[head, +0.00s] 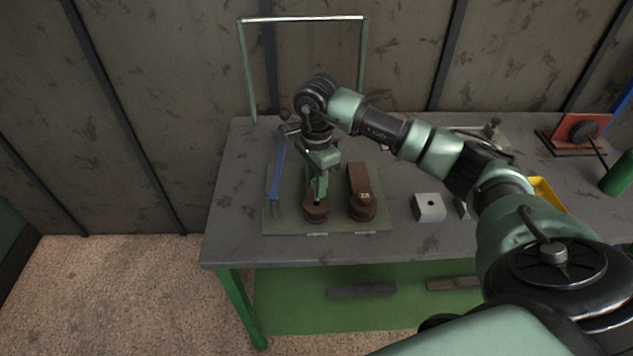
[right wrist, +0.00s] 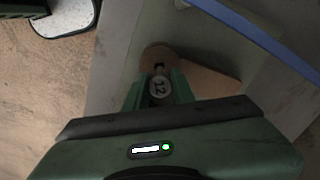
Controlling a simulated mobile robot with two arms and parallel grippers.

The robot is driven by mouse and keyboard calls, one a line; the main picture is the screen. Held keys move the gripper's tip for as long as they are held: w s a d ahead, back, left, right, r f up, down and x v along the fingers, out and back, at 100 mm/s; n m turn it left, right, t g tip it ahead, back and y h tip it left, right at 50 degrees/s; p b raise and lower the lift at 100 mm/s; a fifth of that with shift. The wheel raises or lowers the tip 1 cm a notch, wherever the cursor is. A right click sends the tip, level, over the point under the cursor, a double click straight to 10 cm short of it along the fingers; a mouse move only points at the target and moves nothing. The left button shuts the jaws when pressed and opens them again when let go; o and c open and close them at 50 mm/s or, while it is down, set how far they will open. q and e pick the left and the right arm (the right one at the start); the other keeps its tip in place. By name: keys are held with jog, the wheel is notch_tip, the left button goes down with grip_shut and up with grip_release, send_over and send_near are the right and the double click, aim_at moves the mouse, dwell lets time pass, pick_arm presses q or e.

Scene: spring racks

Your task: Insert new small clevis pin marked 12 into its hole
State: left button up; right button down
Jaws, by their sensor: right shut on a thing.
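My right gripper (head: 318,196) points down over the left brown rusty fitting (head: 316,215) on the mat. It is shut on the small clevis pin (right wrist: 159,88), whose round head shows the number 12 in the right wrist view. Beyond the pin head, the round end of the brown fitting (right wrist: 151,54) shows a dark hole (right wrist: 159,65). The pin's lower end is close to that hole; I cannot tell whether it is in it. In the head view the gripper hides the pin. My left gripper is not in view.
A second brown fitting (head: 361,200) with a pale marking stands to the right on the mat (head: 284,222). A blue bar (head: 277,172) lies left. A grey block with a hole (head: 429,208) sits right of the mat. A thin metal frame (head: 244,70) rises at the back.

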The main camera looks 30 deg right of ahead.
aim_at(317, 200)
jog(key=shift+b, duration=0.55)
dwell(1.1)
jog(key=shift+f+b, duration=1.85)
jog(key=shift+f, duration=0.45)
jog(key=c, duration=1.1)
grip_release()
notch_tip(317, 200, up, 7)
jog(key=shift+f+b, duration=0.15)
jog(key=shift+b, duration=0.6)
jog(key=shift+r, duration=0.65)
